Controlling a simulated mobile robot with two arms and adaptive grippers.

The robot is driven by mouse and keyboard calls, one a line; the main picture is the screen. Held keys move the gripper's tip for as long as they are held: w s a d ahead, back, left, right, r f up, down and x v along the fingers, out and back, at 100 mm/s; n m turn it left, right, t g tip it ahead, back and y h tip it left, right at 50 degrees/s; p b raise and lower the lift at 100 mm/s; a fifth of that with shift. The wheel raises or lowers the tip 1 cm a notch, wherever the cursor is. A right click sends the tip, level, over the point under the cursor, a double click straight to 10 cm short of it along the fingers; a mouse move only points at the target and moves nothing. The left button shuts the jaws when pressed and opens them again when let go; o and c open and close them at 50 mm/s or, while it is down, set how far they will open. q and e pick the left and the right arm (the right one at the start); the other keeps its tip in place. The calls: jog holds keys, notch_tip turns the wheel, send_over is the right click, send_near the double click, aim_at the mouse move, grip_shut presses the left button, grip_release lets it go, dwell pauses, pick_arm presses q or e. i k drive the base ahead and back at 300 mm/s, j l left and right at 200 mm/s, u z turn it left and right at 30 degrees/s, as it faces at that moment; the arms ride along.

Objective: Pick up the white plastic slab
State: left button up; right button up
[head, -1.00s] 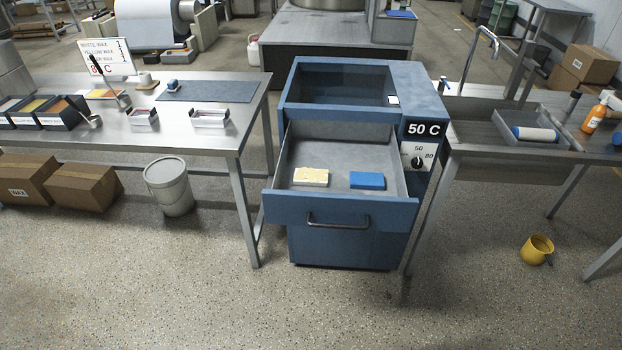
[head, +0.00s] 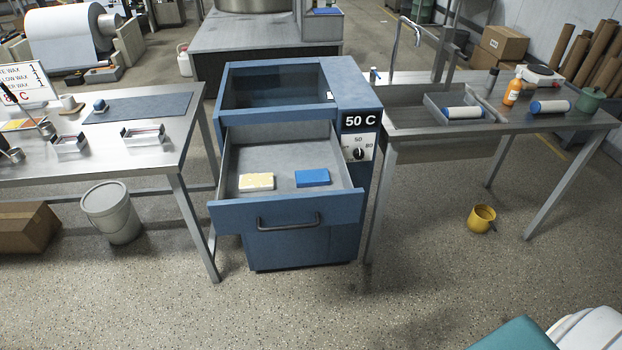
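A pale cream-white slab with yellowish patches (head: 256,182) lies flat in the open drawer (head: 229,217) of the blue cabinet. It is the only whitish slab I can make out clearly, and I cannot tell its material. A blue slab (head: 312,178) lies to its right in the same drawer, with a gap between them. Neither of my grippers shows in the head view, and nothing touches the slabs.
The blue cabinet (head: 355,95) stands between a left steel table (head: 150,165) and a right sink table (head: 440,140). A grey bucket (head: 112,215) and a yellow mug (head: 482,218) are on the floor. The floor in front of the drawer is clear.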

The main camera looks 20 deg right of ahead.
aim_at(255, 181)
jog(key=i+j+z, duration=0.3)
jog(key=i+j, duration=0.15)
jog(key=j, duration=0.3)
jog(key=i+j+z, duration=0.1)
jog(key=i+j, duration=0.15)
jog(key=j, duration=0.15)
jog(key=i+j+z, duration=0.15)
jog(key=j, duration=0.25)
